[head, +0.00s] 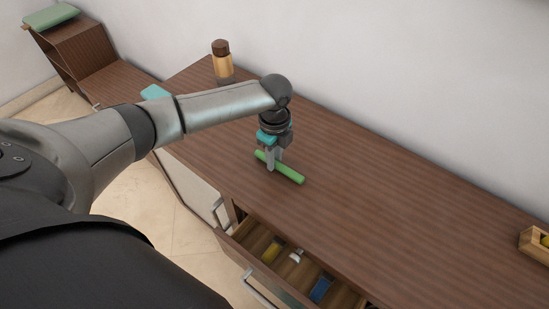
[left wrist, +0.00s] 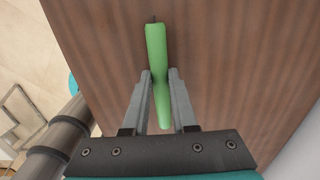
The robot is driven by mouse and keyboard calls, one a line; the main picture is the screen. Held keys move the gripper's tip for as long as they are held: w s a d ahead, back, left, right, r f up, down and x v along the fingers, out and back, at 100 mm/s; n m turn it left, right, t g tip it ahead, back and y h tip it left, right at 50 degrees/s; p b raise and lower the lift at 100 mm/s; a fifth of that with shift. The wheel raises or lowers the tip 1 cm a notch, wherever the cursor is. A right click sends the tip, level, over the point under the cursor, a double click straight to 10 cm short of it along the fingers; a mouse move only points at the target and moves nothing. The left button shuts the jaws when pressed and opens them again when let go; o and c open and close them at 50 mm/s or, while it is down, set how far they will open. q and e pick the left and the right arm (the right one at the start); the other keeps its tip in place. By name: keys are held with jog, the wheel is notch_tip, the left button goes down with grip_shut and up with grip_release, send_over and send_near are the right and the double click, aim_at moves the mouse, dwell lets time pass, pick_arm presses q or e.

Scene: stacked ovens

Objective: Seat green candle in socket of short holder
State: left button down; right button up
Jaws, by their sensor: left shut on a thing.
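The green candle (head: 287,172) lies on its side, close to the top of the wooden cabinet. My left gripper (head: 271,165) points down and is shut on the candle. In the left wrist view the candle (left wrist: 157,60) runs between the two fingers of my left gripper (left wrist: 161,88), with its dark wick end pointing away from the gripper. I cannot tell whether the candle touches the wood. I cannot make out a short holder for certain. My right gripper is not in view.
A jar with a brown lid (head: 222,62) stands at the back left of the top. An open drawer (head: 330,275) holds a yellow item (head: 271,252), a white item (head: 296,256) and a blue item (head: 321,288). A wooden box (head: 536,246) sits at the far right. The middle top is clear.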

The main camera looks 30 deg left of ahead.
pick_arm(q)
jog(key=shift+f, duration=0.15)
jog(key=shift+f, duration=0.2)
jog(key=c, duration=0.7)
grip_release()
